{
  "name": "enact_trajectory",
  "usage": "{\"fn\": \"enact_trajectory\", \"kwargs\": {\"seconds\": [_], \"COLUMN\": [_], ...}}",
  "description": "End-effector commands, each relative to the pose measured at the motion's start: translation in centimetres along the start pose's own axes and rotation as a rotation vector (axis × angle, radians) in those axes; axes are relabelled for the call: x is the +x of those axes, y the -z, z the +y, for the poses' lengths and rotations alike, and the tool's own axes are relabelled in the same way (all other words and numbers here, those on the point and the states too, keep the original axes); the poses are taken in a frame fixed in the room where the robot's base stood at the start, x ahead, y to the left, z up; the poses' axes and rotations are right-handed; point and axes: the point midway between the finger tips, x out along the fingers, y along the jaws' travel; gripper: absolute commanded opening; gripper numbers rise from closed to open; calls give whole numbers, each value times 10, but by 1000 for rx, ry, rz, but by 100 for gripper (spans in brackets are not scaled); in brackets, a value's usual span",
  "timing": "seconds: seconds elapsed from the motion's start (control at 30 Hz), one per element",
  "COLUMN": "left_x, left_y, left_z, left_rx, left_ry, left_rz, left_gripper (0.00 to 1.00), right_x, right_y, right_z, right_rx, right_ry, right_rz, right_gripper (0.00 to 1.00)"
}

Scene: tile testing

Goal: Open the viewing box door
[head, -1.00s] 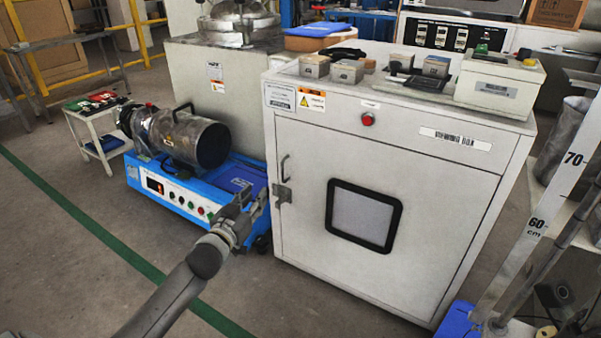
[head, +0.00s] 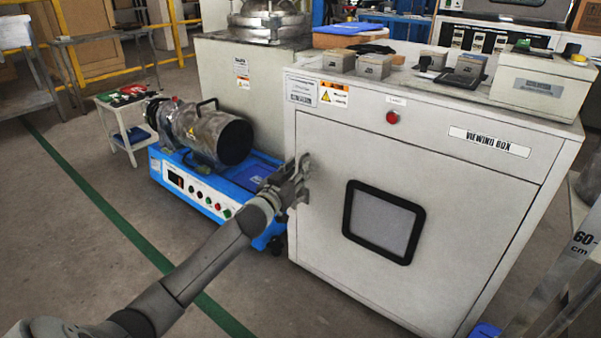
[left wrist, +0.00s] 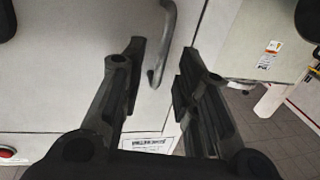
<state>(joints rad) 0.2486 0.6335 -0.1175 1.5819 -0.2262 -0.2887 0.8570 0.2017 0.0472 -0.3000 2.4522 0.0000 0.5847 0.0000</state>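The white viewing box (head: 545,128) stands right of centre in the head view, labelled "VIEWING BOX". Its door (head: 325,235) looks shut and has a dark-framed window (head: 384,222). My left gripper (head: 301,170) is at the door's left edge and hides the handle there. In the left wrist view the curved metal handle (left wrist: 163,45) lies between the two spread fingers of my left gripper (left wrist: 163,55), with a gap visible on each side. The gripper is open. My right gripper is not in view.
A blue cart (head: 192,189) with a metal cylinder (head: 212,138) stands left of the box, near my left arm. Small boxes and a case (head: 541,87) sit on top of the viewing box. Floor is clear in front at left.

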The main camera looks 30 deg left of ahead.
Motion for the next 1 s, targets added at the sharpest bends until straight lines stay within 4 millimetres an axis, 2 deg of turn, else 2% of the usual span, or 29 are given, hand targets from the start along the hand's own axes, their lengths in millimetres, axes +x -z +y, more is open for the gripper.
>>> {"fn": "enact_trajectory", "kwargs": {"seconds": [0.23, 0.67, 0.9, 1.0], "left_x": [21, 26, 26, 26], "left_y": [-1, 0, 0, 0], "left_z": [0, 0, 0, 0], "left_rx": [1, 0, 0, 0], "left_ry": [0, 0, 0, 1], "left_rz": [0, 0, 0, -1], "left_gripper": [29, 29, 0, 0], "right_x": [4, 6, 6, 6], "right_y": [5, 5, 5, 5], "right_z": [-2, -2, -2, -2], "right_rx": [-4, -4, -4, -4], "right_ry": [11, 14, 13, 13], "right_rz": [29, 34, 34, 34], "right_gripper": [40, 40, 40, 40]}}
